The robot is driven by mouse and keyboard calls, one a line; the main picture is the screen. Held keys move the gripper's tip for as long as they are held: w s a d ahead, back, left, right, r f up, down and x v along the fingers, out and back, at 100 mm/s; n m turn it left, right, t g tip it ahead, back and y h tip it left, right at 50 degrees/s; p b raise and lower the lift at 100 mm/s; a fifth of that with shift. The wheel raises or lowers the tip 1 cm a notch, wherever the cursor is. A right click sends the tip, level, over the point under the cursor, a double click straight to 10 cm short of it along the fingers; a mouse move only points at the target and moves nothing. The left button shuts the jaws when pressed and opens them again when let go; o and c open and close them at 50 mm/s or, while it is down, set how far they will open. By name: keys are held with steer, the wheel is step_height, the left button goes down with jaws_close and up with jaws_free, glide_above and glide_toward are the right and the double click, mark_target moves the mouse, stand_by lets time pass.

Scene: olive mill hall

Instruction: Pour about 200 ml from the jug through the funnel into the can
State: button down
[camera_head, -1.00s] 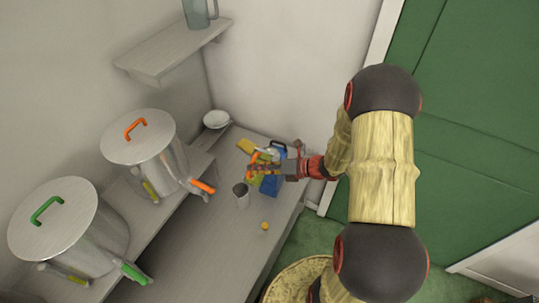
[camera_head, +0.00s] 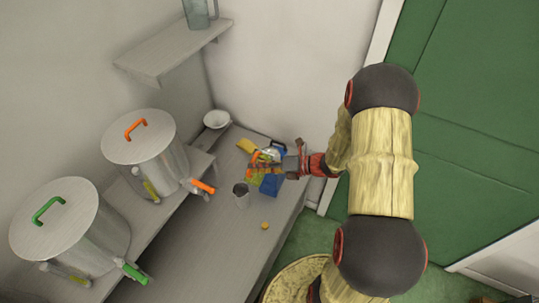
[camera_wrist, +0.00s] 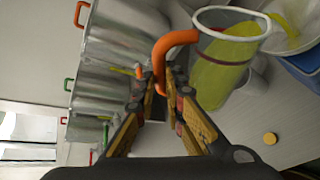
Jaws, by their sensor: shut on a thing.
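The jug (camera_wrist: 222,72) is clear with a white rim, a dark red band and yellow-green liquid inside. Its orange handle (camera_wrist: 172,45) lies between the fingers of my gripper (camera_wrist: 165,95), which is shut on it. In the head view my gripper (camera_head: 268,169) is over the table's far right part. There the jug is small and partly covered by the fingers; I cannot tell its tilt. The blue can (camera_head: 271,185) stands close beside or below the jug. It is partly visible in the wrist view (camera_wrist: 303,68). A greyish piece (camera_head: 275,148) by the can may be the funnel.
A metal cup (camera_head: 241,196) and a small orange-yellow disc (camera_head: 265,225) are on the table (camera_head: 215,245). A white bowl (camera_head: 216,119) and a yellow cloth-like thing (camera_head: 246,145) are behind. Two lidded tanks (camera_head: 145,145) with taps stand left. The table's front is clear.

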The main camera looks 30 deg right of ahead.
mark_target(255, 182)
steer(key=shift+w+d+r+m+y+p, duration=0.15)
steer(key=shift+d+r+m+y+p, duration=0.15)
steer(key=shift+r, duration=0.3)
stand_by(1.1)
steer(key=shift+a, duration=0.1)
